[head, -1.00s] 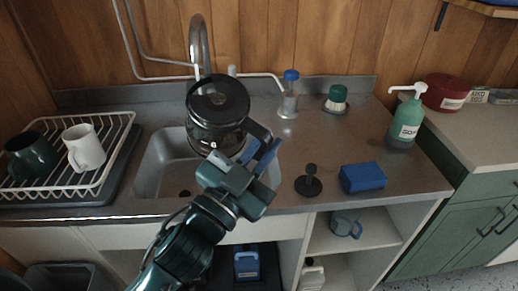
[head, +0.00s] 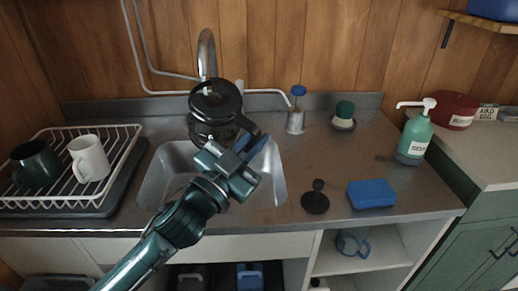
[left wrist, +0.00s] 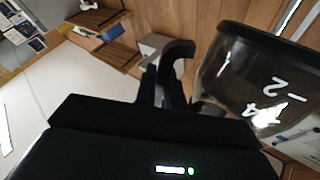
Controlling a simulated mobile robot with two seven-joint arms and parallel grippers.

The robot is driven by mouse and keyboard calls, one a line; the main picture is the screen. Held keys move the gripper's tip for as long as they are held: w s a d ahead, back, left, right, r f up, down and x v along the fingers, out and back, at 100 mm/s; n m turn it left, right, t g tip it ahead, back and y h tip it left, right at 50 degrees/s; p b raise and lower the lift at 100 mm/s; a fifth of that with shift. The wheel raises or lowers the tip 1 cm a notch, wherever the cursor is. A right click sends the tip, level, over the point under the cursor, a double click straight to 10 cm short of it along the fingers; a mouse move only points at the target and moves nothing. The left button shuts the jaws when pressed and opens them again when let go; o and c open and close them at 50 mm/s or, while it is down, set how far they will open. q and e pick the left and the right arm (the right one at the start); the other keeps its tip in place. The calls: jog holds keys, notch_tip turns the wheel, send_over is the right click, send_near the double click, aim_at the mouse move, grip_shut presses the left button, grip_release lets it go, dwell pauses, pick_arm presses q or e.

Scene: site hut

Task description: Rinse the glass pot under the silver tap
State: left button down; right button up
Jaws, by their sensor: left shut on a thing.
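The glass pot (head: 210,128) has a black lid and a black handle and is held above the back of the sink (head: 165,181). My left gripper (head: 249,148) is shut on its handle, to the right of the pot. In the left wrist view the pot's clear glass with white markings (left wrist: 250,85) fills the right side, and the black handle (left wrist: 178,55) is between the fingers. The silver tap (head: 207,55) rises behind the pot; its spout end is hidden behind the lid. No water stream can be seen. My right gripper is not in view.
A white dish rack (head: 128,137) with two mugs stands left of the sink. Right of it are a black plunger-like tool (head: 316,199), a blue sponge (head: 371,194), a blue-topped brush (head: 297,112), a green-topped scrubber (head: 344,115) and a green soap bottle (head: 414,137).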

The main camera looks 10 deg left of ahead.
pick_arm(q)
jog(key=shift+w+a+f, duration=0.15)
jog(key=shift+w+a, duration=0.3)
jog(key=shift+w, duration=0.3)
jog(key=shift+w+a+f, duration=0.1)
jog(key=shift+w+a, duration=0.4)
jog(key=shift+w, duration=0.25)
jog(key=shift+w+a+f, duration=0.15)
jog(key=shift+w+a, duration=0.3)
jog(key=shift+w, duration=0.3)
jog(key=shift+d, duration=0.1)
jog(key=shift+w+d, duration=0.3)
jog(key=shift+d, duration=0.15)
jog(key=shift+s+a, duration=0.1)
jog(key=shift+a, duration=0.05)
jog(key=shift+s+a, duration=0.25)
jog(key=shift+a, duration=0.15)
jog(key=shift+w+d, duration=0.15)
jog(key=shift+w+d+p, duration=0.2)
jog(key=shift+d+p, duration=0.1)
jog(key=shift+d, duration=0.1)
jog(key=shift+s, duration=0.1)
